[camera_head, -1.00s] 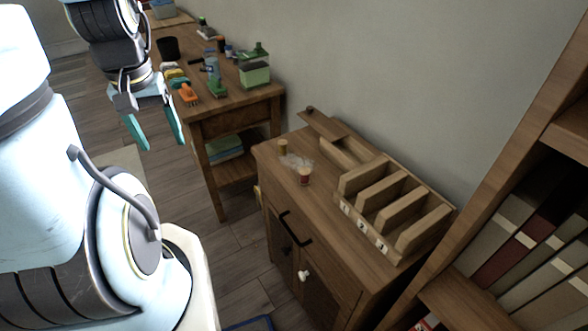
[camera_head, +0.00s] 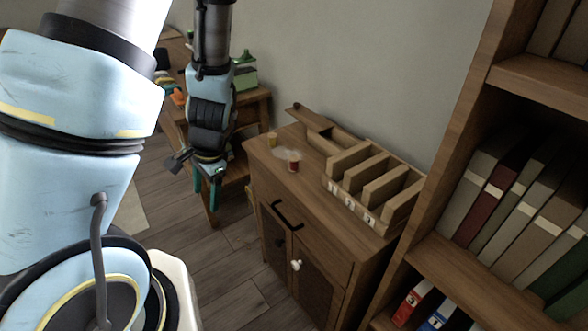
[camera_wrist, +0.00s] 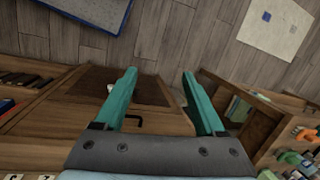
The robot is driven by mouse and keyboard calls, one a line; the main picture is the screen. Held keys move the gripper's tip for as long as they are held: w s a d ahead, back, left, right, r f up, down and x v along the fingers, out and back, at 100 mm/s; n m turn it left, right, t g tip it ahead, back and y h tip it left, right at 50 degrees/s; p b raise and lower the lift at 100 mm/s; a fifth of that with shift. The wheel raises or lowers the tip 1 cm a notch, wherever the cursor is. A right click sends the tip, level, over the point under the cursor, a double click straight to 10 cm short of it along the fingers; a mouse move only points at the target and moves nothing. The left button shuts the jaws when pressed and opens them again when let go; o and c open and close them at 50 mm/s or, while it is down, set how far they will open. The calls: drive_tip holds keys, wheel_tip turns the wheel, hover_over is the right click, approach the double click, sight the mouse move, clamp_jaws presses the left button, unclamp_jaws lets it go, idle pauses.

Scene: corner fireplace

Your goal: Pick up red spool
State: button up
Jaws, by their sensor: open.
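The red spool (camera_head: 294,163) stands upright on the wooden cabinet top, near its left front part. It is small, with a red body and a paler top. A yellow spool (camera_head: 272,139) stands behind it to the left, with a clear crumpled-looking item (camera_head: 287,154) between them. My gripper (camera_head: 206,190) hangs fingers down to the left of the cabinet, apart from both spools. Its teal fingers are spread and empty, as the wrist view (camera_wrist: 160,95) also shows. No spool can be made out in the wrist view.
A wooden sorter with numbered slots (camera_head: 375,180) fills the cabinet's right side. A bookshelf (camera_head: 500,75) with binders rises at the right. A cluttered workbench (camera_head: 250,97) stands behind my arm. The cabinet's front has a dark handle (camera_head: 287,215) and a white knob (camera_head: 296,265).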

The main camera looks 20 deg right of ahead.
drive_tip(key=w+d+f+m+t+y+b, duration=0.1)
drive_tip(key=w+d+f+m+t+b, duration=0.15)
drive_tip(key=f+m, duration=0.3)
drive_tip(key=m+t+h+b, duration=0.2)
drive_tip(key=m+t+h, duration=0.55)
drive_tip(key=m, duration=1.15)
approach(293, 157)
drive_tip(key=shift+w+d+f+t+y, duration=0.25)
drive_tip(key=shift+d+f+t+y, duration=0.25)
drive_tip(key=shift+d, duration=0.1)
drive_tip(key=shift+w+d+f+t+y, duration=0.25)
drive_tip(key=shift+d+f+t+y, duration=0.15)
drive_tip(key=shift+d+f, duration=0.2)
drive_tip(key=p+x, duration=0.1)
drive_tip(key=x, duration=0.4)
drive_tip(key=p+x, duration=0.1)
drive_tip(key=x, duration=0.1)
drive_tip(key=p+x, duration=0.1)
drive_tip(key=x, duration=0.2)
drive_tip(key=shift+a, duration=0.2)
drive_tip(key=shift+w+f, duration=0.15)
drive_tip(key=shift+w, duration=0.15)
